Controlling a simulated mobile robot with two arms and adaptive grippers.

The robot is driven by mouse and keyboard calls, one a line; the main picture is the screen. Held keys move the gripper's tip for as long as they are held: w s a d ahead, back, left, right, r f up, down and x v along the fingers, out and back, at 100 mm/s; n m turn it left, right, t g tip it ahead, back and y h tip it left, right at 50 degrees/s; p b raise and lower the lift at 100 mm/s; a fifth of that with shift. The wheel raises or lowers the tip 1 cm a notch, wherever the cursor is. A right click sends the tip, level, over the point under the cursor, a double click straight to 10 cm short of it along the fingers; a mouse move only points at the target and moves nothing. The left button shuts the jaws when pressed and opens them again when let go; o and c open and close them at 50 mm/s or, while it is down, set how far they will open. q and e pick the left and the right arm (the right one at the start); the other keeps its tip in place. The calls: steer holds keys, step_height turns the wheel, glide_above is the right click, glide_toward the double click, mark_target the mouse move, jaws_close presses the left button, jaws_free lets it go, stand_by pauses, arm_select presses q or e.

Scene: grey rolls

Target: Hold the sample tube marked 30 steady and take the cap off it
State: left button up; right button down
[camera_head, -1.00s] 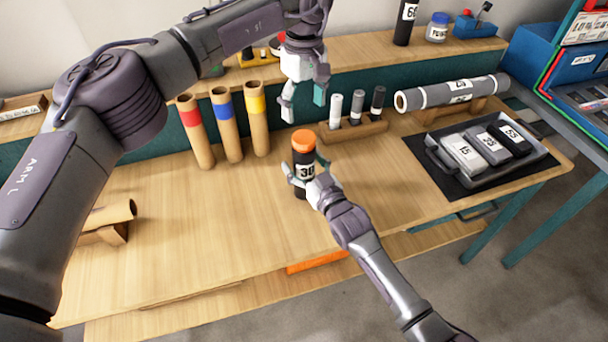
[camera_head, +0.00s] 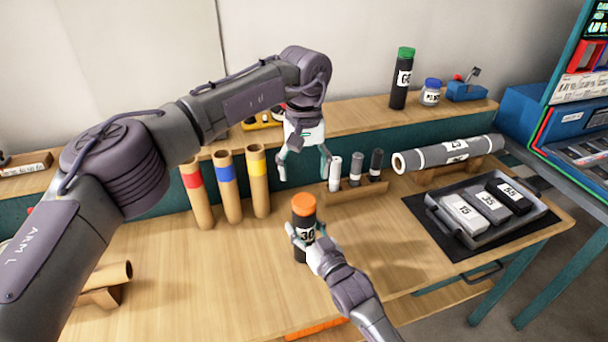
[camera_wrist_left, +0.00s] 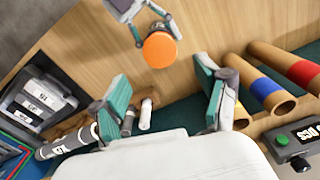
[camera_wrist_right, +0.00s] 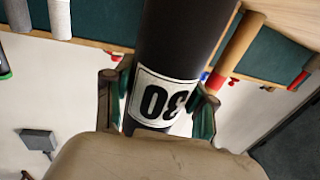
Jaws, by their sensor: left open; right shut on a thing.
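The sample tube marked 30 (camera_head: 303,239) is black with an orange cap (camera_head: 303,205) and stands upright on the bench. My right gripper (camera_head: 304,238) is shut around its body at the label; the label shows upside down between the fingers in the right wrist view (camera_wrist_right: 163,103). My left gripper (camera_head: 303,175) is open and empty, pointing down above and slightly behind the cap. In the left wrist view the orange cap (camera_wrist_left: 160,50) lies beyond the open fingertips, apart from them. The cap is on the tube.
Cardboard tubes with red, blue and yellow bands (camera_head: 228,186) stand left of the tube. A wooden rack of small vials (camera_head: 357,186) is close behind right. A tray (camera_head: 452,230) with numbered boxes and a long grey roll (camera_head: 448,154) lie right.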

mark_target(304, 200)
arm_select(q)
steer(key=shift+f+m, duration=0.1)
steer(key=shift+m, duration=0.8)
steer(key=shift+f, duration=3.9)
